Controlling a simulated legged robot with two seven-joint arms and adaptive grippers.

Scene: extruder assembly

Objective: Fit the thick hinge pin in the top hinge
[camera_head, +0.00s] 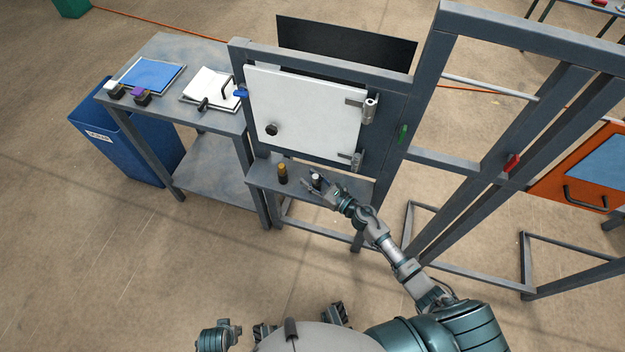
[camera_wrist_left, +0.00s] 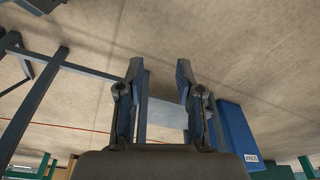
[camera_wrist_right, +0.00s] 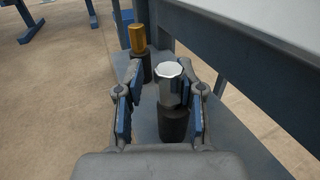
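A white door panel (camera_head: 305,115) stands in a grey frame. The top hinge (camera_head: 369,108) and bottom hinge (camera_head: 357,158) are on its right edge. A silver hinge pin (camera_wrist_right: 168,86) with a faceted top stands upright in a dark holder (camera_wrist_right: 173,124) on a low shelf. A thinner-looking gold pin (camera_wrist_right: 138,38) stands in a holder beyond it. My right gripper (camera_wrist_right: 159,82) is open with the silver pin between its fingers; a gap shows on the left, and contact on the right is unclear. My left gripper (camera_wrist_left: 159,72) is open and empty, away from the shelf.
The low shelf (camera_head: 258,178) sits beneath the door, with frame posts around it. A grey side table (camera_head: 180,52) with blue and white panels stands left, beside a blue bin (camera_head: 100,140). An orange drawer unit (camera_head: 550,185) is at right. The foreground floor is open.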

